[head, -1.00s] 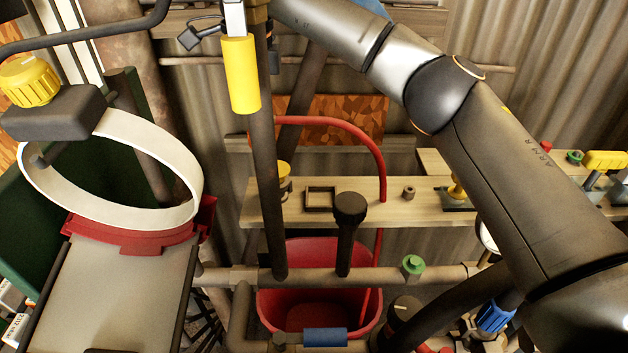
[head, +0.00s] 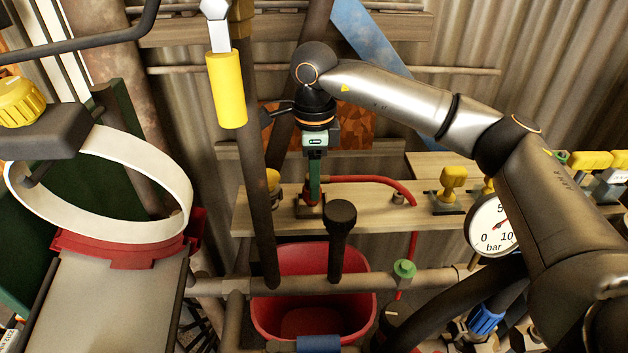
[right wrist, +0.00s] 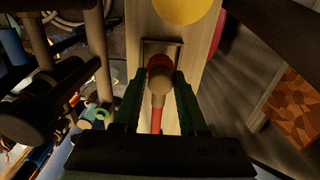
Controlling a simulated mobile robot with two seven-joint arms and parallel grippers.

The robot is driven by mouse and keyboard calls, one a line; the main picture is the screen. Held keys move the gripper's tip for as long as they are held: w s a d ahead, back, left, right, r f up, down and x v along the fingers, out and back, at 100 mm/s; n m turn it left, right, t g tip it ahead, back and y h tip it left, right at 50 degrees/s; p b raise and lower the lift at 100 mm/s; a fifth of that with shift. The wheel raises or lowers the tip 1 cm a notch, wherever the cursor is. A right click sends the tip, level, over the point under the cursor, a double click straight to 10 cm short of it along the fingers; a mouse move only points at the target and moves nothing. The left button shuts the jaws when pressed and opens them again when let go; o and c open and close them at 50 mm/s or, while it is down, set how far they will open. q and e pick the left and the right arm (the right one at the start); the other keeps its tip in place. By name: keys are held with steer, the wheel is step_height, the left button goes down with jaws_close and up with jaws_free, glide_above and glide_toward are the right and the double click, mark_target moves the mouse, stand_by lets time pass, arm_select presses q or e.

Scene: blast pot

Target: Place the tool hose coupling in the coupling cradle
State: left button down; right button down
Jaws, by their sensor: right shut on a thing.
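My right gripper (head: 314,198) points down over the shelf, its green fingers shut on the tool hose coupling (right wrist: 159,82). In the right wrist view the coupling is a red and tan cylinder between the fingers (right wrist: 158,100). The red hose (head: 370,181) runs from it to the right and then down past the shelf edge. The coupling cradle, a dark square frame (right wrist: 177,45), surrounds the coupling's far end in the wrist view. Whether the coupling rests on the cradle floor I cannot tell. My left gripper is out of view.
A wooden shelf (head: 262,215) carries a yellow-topped item (head: 272,180) left of the gripper and yellow valves (head: 453,178) to the right. A dark post (head: 262,160) and a black-knobbed lever (head: 341,215) stand in front. A red bucket (head: 285,325) is below.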

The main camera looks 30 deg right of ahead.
steer(key=shift+f, duration=0.5)
steer(key=shift+f, duration=0.15)
steer(key=shift+c, duration=2.2)
jaws_free()
step_height(320, 180, up, 12)
steer(key=shift+r, duration=0.2)
